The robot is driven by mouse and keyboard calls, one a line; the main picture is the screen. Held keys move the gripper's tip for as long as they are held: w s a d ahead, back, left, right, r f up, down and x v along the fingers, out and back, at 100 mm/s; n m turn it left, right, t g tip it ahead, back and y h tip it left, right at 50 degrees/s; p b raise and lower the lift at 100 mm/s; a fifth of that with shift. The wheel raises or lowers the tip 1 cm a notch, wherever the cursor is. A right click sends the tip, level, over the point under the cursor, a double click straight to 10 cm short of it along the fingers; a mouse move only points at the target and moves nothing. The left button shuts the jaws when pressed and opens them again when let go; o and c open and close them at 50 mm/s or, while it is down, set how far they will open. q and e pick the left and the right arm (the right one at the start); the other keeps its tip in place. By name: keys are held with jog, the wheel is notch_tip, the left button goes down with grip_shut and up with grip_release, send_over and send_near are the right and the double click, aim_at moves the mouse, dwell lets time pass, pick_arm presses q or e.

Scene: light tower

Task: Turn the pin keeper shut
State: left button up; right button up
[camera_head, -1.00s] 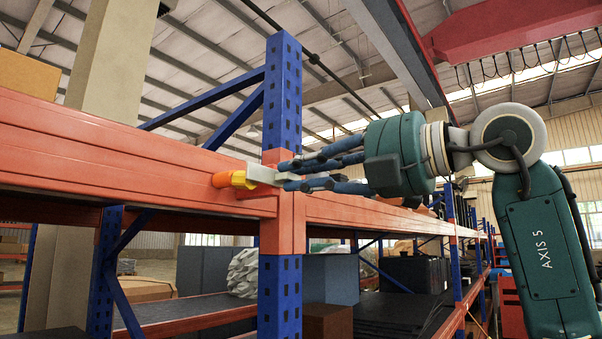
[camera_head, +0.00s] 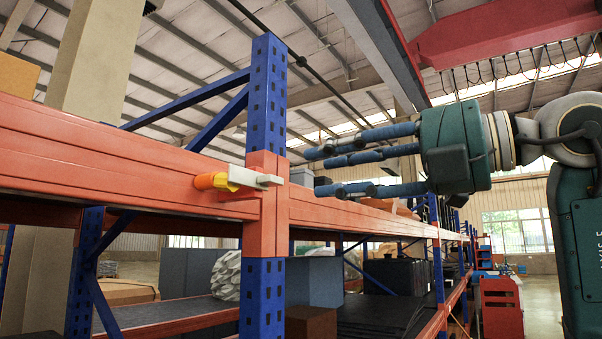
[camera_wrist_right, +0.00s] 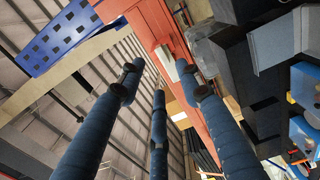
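The pin keeper (camera_head: 256,178) is a pale grey bar sticking out to the right, lying nearly level across the joint of the orange beam and the upright. Its orange and yellow pin end (camera_head: 217,181) is at its left, against the beam. In the right wrist view the pale bar (camera_wrist_right: 167,63) seems to show beyond the fingertips. My right gripper (camera_head: 313,172) is open and empty, with its blue fingers spread. Its tips are a little to the right of the keeper's grey end, apart from it. My left gripper is not in view.
The keeper is at a blue perforated rack upright (camera_head: 265,100) with an orange beam (camera_head: 100,155) running left. Another orange beam (camera_head: 350,216) runs right, below my right fingers. A blue-grey box (camera_head: 312,280) and a brown box (camera_head: 311,322) sit on the lower shelf.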

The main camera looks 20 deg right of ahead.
jog(key=v, duration=0.3)
jog(key=shift+s+d, duration=0.15)
jog(key=shift+s, duration=0.15)
